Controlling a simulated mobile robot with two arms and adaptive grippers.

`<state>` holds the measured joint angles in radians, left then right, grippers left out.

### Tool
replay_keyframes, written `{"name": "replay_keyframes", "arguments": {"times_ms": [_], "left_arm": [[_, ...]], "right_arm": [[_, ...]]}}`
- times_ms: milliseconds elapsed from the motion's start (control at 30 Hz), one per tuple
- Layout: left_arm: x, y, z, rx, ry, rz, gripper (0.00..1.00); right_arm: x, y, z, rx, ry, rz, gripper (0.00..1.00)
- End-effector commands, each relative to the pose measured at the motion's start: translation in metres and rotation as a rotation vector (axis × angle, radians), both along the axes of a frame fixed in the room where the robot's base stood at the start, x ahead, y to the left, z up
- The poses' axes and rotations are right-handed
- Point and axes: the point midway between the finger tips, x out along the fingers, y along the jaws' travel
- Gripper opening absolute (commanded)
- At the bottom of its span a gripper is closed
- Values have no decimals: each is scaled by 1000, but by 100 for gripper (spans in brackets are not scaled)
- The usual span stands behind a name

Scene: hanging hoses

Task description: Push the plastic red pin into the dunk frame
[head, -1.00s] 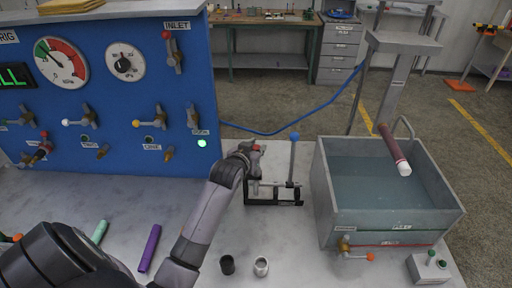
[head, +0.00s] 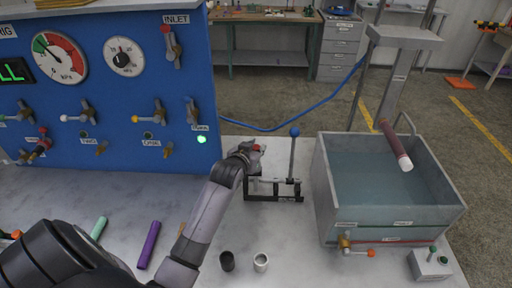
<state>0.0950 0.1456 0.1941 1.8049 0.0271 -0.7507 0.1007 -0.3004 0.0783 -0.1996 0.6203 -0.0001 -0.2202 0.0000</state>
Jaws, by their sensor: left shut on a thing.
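My left gripper (head: 250,152) is shut at the left end of the black clamp fixture on the bench. A small red thing (head: 257,148) shows at its fingertips. I cannot tell for sure whether it is the red plastic pin, as the fingers hide most of it. The dunk frame (head: 397,75) stands behind the grey water tank (head: 330,205), to the right of my gripper and apart from it. A dark red hose (head: 394,143) with a white end band hangs tilted from the frame over the water. My right gripper is out of view.
The black clamp fixture (head: 275,197) has an upright blue-knobbed lever (head: 293,155). A black cup (head: 227,261), a white cup (head: 261,262) and a purple hose (head: 149,245) are on the bench. The blue valve panel (head: 110,90) stands at the left. A control box (head: 430,265) is at the right.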

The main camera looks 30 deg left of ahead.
Motion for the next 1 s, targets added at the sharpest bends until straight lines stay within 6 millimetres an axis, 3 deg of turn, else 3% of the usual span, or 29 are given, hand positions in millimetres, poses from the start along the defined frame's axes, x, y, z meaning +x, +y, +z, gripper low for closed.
{"name": "replay_keyframes", "arguments": {"times_ms": [1000], "left_arm": [[0, 0, -26, 0, -1, 0, 0]], "right_arm": [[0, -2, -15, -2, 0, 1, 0]]}}
